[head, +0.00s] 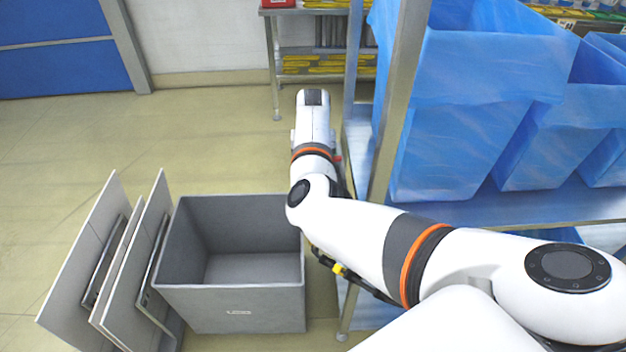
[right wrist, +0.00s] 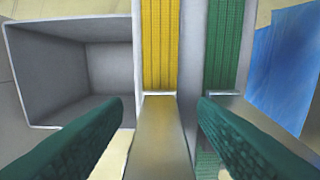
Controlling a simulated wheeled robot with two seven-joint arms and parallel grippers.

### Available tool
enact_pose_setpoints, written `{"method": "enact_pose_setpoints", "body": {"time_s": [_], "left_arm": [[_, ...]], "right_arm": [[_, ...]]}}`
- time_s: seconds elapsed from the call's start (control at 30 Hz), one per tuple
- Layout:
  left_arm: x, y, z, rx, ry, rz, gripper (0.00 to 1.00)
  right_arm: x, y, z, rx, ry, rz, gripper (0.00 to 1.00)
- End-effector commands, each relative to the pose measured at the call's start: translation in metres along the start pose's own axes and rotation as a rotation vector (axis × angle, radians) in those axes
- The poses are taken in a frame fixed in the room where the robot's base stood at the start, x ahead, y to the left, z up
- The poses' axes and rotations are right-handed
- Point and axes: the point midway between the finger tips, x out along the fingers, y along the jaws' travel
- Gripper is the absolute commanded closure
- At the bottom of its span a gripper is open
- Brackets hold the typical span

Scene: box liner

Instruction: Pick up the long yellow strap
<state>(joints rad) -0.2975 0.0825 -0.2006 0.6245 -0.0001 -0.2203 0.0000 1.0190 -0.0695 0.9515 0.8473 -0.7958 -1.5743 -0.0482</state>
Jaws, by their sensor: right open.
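The long yellow strap (right wrist: 160,45) shows in the right wrist view as an upright ribbed band at the top middle. Its lower end meets a pale grey strip. It lies ahead of and between the fingers of my right gripper (right wrist: 160,106), which is open with nothing between its fingertips. A green ribbed strap (right wrist: 223,45) runs parallel to the right of the yellow one. In the head view my right arm reaches forward, and its fingers are hidden. I cannot pick out this strap in the head view. My left gripper is not in view.
An open, empty grey box (head: 235,310) stands left of my right arm, with grey panels (head: 80,255) leaning beside it. A metal rack with blue-lined bins (head: 450,140) is close on the right. A back shelf holds yellow items (head: 312,69). The floor at left is clear.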

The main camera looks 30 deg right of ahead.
Motion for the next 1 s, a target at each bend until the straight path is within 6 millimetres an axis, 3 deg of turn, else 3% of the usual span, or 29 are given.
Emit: {"method": "enact_pose_setpoints", "body": {"time_s": [0.23,0.5,0.57,1.0], "left_arm": [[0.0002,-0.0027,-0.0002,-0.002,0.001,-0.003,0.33],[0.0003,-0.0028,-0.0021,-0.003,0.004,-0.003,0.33],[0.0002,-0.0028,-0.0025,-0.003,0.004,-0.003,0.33],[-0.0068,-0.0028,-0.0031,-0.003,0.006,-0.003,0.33]], "right_arm": [[0.0014,-0.0001,0.0002,0.001,-0.001,0.0,0.49],[0.0012,0.0,0.0002,0.001,-0.001,0.0,0.93],[0.0012,0.0001,0.0002,0.001,-0.001,0.0,1.0],[-0.0057,-0.0002,0.0004,0.001,-0.002,0.0,1.0]]}}
